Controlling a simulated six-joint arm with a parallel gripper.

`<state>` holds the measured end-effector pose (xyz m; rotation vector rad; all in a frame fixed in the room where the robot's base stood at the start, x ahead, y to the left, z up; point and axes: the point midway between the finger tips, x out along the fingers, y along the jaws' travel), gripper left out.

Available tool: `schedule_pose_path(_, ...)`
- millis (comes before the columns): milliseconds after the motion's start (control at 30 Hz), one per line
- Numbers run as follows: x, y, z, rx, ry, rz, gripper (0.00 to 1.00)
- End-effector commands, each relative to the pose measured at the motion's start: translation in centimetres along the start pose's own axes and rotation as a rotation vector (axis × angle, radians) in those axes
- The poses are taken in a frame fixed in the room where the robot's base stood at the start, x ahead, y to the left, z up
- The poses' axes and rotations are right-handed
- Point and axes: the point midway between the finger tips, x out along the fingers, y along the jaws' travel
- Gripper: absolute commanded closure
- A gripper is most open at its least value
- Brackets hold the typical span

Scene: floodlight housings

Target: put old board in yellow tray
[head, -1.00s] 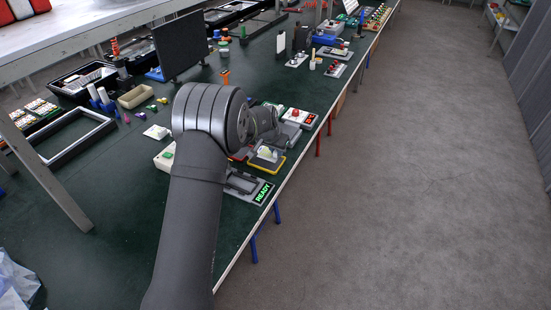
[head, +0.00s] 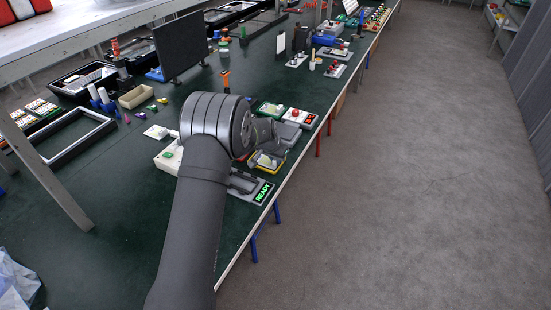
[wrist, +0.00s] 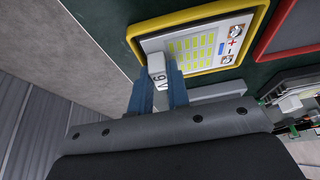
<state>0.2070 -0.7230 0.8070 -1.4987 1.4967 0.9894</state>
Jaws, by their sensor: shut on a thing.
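The old board (wrist: 193,48) is a white plate with rows of yellow cells and plus and minus contacts, seen in the wrist view. It shows within the rim of the yellow tray (wrist: 196,14). Whether it rests on the tray floor or hangs just above is not clear. My gripper (wrist: 158,92) has blue fingers shut on a white block with dark lettering at the board's near edge. In the head view the yellow tray (head: 263,170) is near the table's right edge, with my gripper over it, partly hidden by my arm.
A red-rimmed tray (wrist: 262,50) lies beside the yellow one in the wrist view. A fixture with a green READY display (head: 263,193) is nearer in the head view. A red-button box (head: 297,117) stands beyond. Bare floor lies right of the table.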

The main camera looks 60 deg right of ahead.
Motion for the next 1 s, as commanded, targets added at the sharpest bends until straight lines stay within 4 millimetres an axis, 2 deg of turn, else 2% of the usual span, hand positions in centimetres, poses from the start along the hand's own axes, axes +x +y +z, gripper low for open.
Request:
schedule_pose_path(33,0.7,0.1,0.5,-0.001,-0.007,0.001,0.8)
schedule_pose_path(133,0.8,0.1,0.6,-0.001,-0.009,0.001,0.62)
schedule_pose_path(767,0.8,0.6,0.8,0.0,-0.015,0.008,0.62)
schedule_pose_path(867,0.0,0.6,0.4,0.001,-0.016,0.008,0.62)
schedule_pose_path(1000,-2.3,0.5,0.2,0.001,-0.012,0.006,0.62)
